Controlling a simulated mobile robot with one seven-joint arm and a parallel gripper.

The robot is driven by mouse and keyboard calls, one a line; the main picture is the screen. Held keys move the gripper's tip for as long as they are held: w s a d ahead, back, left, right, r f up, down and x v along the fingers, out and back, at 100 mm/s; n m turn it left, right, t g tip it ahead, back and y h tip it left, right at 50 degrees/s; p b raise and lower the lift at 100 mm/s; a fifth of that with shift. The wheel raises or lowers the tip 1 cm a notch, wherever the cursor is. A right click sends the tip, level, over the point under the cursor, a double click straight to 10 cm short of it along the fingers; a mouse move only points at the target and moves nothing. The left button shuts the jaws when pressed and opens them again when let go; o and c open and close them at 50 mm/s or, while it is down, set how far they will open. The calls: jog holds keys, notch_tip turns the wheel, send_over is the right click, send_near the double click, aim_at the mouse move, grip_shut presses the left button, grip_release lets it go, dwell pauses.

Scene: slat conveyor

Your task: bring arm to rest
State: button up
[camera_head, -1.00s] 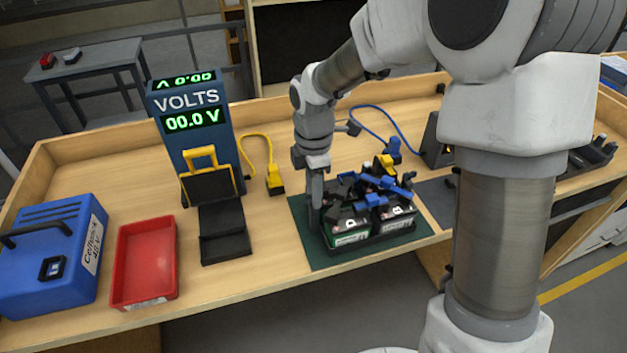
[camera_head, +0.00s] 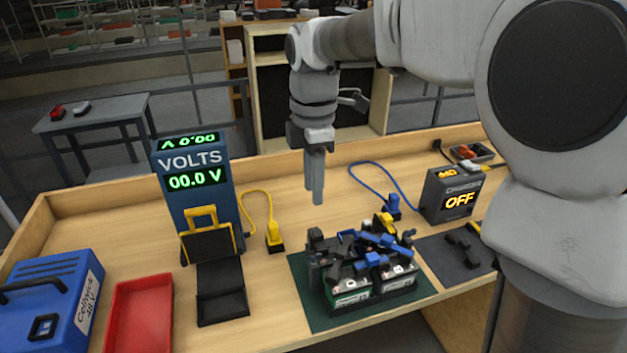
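My gripper (camera_head: 316,190) hangs pointing down above the back of the workbench (camera_head: 120,235), clear of everything on it. Its fingers appear as one narrow shape from this side, so I cannot tell whether they are open or shut. No held object shows at the fingertips. Below and slightly right of it, a battery pack (camera_head: 352,297) with black and blue clamps on top sits on a green mat (camera_head: 308,316).
A blue VOLTS meter (camera_head: 190,170) reads 00.0 V. A red tray (camera_head: 138,318) and a blue case (camera_head: 52,300) are at left. A charger (camera_head: 450,195) showing OFF stands at right. Yellow and blue plugs stand behind the mat. A low wooden rim edges the bench.

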jog(key=shift+r, duration=0.1)
jog(key=s+d+m+t, duration=0.2)
jog(key=s+d+m, duration=0.4)
jog(key=s+m, duration=0.3)
jog(key=s+d+m+t, duration=0.3)
jog(key=s+d+m, duration=0.3)
jog(key=s+m, duration=0.4)
jog(key=shift+s+d+m+t, duration=0.15)
jog(key=shift+d+m+t, duration=0.15)
jog(key=shift+m, duration=0.9)
